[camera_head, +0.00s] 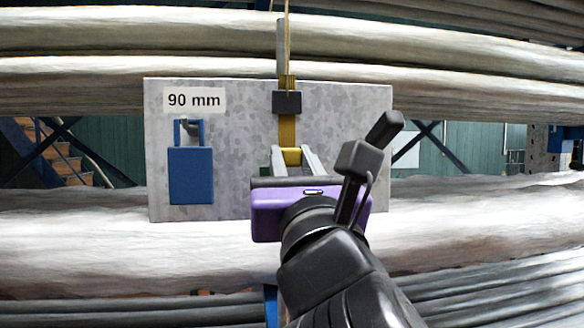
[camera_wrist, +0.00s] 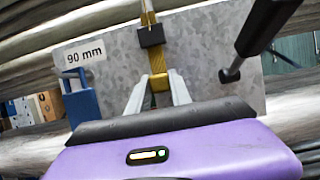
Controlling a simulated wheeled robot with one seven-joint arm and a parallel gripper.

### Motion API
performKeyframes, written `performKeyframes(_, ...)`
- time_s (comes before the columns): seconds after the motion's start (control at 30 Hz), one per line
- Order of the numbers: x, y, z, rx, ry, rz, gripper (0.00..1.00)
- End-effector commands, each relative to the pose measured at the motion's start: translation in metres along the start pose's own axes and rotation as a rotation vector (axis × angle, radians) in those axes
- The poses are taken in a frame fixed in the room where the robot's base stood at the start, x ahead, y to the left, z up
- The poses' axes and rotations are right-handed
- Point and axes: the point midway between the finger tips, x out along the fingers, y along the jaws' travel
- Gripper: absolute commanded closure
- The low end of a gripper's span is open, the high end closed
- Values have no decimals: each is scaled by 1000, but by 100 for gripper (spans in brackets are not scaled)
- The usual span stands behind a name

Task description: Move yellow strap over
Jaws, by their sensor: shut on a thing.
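The yellow strap (camera_head: 287,128) hangs down the front of a grey metal plate (camera_head: 240,150) and passes through a black buckle-like block (camera_head: 287,102). My gripper (camera_head: 291,156) is in front of the plate, with its two light fingers shut on the strap's lower yellow end. In the wrist view the fingers (camera_wrist: 159,84) stand on either side of this yellow end, below the black block (camera_wrist: 150,36). The purple gripper body hides the plate's lower middle and anything below the fingers.
A blue padlock-like block (camera_head: 190,175) hangs on a hook at the plate's left, under a "90 mm" label (camera_head: 194,100). Thick pale wrapped pipes (camera_head: 80,85) run across above and below the plate. The plate's right part is bare beside my arm.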

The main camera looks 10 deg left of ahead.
Motion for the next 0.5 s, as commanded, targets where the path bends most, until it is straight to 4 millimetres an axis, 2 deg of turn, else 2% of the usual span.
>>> performKeyframes(0.03, 7, -1, 16, -3, -2, -1, 100)
performKeyframes(0.13, 13, -1, 31, -2, -2, -2, 100)
performKeyframes(0.5, 15, -1, 36, -1, -6, -1, 100)
